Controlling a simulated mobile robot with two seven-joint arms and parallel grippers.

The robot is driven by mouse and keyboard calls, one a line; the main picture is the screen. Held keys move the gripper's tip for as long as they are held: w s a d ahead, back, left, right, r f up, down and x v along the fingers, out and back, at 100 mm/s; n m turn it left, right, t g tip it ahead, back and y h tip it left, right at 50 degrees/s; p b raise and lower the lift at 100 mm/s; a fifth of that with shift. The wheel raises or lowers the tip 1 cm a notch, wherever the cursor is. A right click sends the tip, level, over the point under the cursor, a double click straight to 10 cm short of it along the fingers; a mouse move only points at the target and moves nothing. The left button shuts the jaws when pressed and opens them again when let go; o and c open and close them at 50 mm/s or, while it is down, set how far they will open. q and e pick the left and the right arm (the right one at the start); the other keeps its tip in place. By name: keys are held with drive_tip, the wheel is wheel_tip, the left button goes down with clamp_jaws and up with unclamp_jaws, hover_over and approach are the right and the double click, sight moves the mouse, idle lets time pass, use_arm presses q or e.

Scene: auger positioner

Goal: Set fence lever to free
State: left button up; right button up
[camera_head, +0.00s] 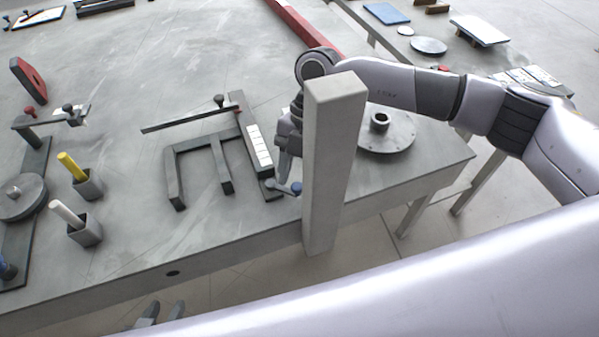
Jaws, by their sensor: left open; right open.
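A fence assembly stands on the grey table: a long dark fence bar (190,121) with a round knob, beside a dark rail with a white marked scale (259,148). A short lever with a blue knob (296,188) sticks out at the near end of the rail; it looks like the fence lever. My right gripper (284,165) points down just above that lever, open, partly hidden by a grey post. Whether it touches the lever cannot be told. My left gripper (162,312) shows only its two separated fingertips, low in the picture, in front of the table edge.
The upright grey post (332,150) stands close beside my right gripper. A round flanged disc (385,130) lies right of it. Square cups with a yellow rod (72,167) and a white rod (66,213) stand at left. The table's middle back is clear.

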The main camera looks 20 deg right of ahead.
drive_tip(key=v, duration=0.7)
drive_tip(key=shift+b, duration=0.3)
